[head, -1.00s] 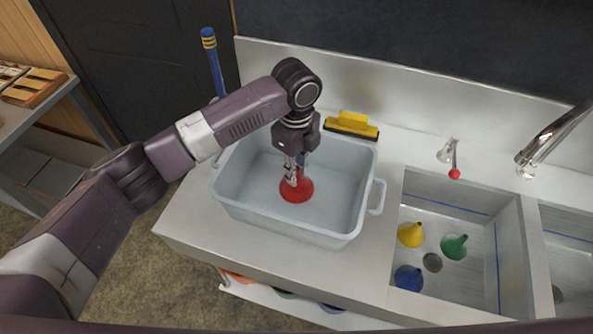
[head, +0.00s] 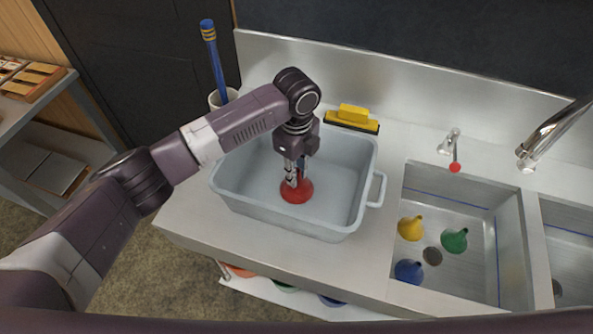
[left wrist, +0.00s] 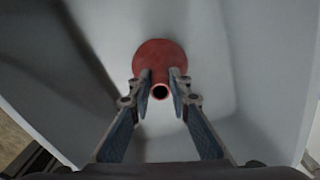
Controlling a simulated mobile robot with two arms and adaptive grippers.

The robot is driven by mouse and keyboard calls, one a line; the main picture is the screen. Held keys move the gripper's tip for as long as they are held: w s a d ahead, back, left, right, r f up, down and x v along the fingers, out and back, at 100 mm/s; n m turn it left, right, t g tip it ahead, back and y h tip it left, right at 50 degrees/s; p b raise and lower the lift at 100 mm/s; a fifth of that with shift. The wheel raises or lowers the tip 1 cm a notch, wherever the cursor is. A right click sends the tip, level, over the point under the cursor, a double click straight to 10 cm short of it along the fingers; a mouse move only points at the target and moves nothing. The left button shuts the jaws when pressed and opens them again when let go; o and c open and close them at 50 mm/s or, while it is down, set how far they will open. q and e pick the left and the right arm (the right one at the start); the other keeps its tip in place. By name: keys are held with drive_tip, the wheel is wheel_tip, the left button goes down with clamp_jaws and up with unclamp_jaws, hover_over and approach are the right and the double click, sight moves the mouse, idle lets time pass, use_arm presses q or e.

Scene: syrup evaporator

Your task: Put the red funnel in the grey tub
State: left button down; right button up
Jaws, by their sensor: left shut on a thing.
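The red funnel (head: 296,191) is inside the grey tub (head: 340,227), wide mouth down and spout up, near the middle of the tub. I cannot tell for sure whether its rim touches the tub floor. My left gripper (head: 295,180) reaches down into the tub and is shut on the funnel's spout. In the left wrist view the two fingers (left wrist: 160,90) sit on either side of the spout of the red funnel (left wrist: 158,57), with the pale tub wall around it. My right gripper is not in view.
The tub stands on a steel counter left of a sink (head: 462,190) holding a yellow funnel (head: 411,228), a green funnel (head: 454,240) and a blue funnel (head: 408,271). A yellow squeegee (head: 353,118) lies behind the tub. A blue-handled brush (head: 214,60) stands in a white holder at back left.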

use_arm(q)
drive_tip(key=c, duration=1.7)
unclamp_jaws()
drive_tip(key=shift+o, duration=0.5)
drive_tip(key=o, duration=0.4)
drive_tip(key=shift+c, duration=0.2)
